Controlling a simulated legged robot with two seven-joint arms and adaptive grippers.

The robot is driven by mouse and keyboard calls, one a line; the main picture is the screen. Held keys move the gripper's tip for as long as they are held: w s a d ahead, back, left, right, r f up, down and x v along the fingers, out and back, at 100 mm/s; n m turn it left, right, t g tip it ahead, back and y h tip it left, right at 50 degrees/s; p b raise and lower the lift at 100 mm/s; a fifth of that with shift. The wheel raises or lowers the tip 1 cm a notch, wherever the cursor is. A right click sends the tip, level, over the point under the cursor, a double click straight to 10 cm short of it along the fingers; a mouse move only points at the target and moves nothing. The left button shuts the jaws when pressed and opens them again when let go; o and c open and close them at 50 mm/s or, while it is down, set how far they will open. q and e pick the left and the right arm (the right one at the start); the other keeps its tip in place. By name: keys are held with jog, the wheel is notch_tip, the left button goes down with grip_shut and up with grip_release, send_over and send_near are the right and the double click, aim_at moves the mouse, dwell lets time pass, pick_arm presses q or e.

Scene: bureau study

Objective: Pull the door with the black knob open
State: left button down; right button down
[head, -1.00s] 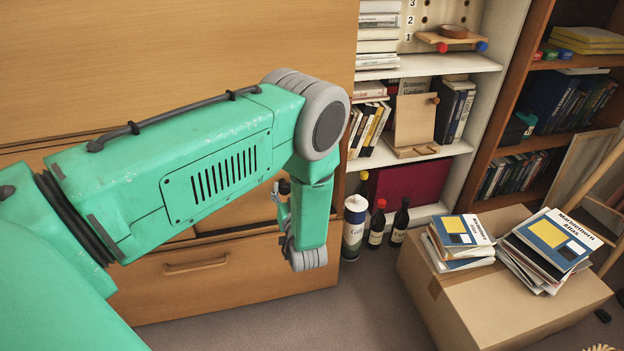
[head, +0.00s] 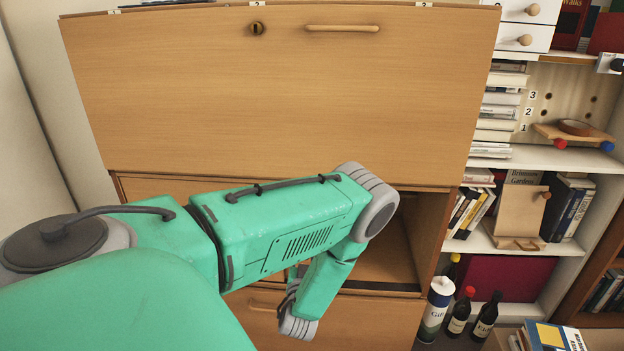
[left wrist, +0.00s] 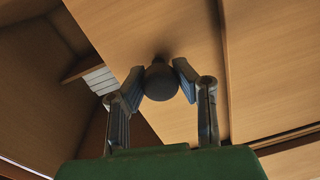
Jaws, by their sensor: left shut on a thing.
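The black knob (left wrist: 161,82) sits on a plain wooden door (left wrist: 170,28) in the left wrist view. My left gripper (left wrist: 158,72) is shut on the knob, with one finger on each side of it. The door appears to stand partly open, with a dark interior showing beside it. In the head view an open compartment (head: 403,238) shows to the right of my left forearm. My right gripper is not in view.
A large wooden flap (head: 290,90) with a keyhole and handle closes the bureau above my arm. A drawer (head: 375,318) lies below. To the right are bookshelves, bottles (head: 459,312) on the floor and books (head: 553,338).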

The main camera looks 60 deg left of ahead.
pick_arm(q)
jog(key=shift+s+d+f, duration=0.1)
jog(key=shift+s+f, duration=0.05)
jog(key=shift+f, duration=0.15)
jog(key=c, duration=1.2)
grip_release()
jog(key=v, duration=1.1)
jog(key=shift+s+d, duration=0.2)
jog(key=shift+d, duration=0.05)
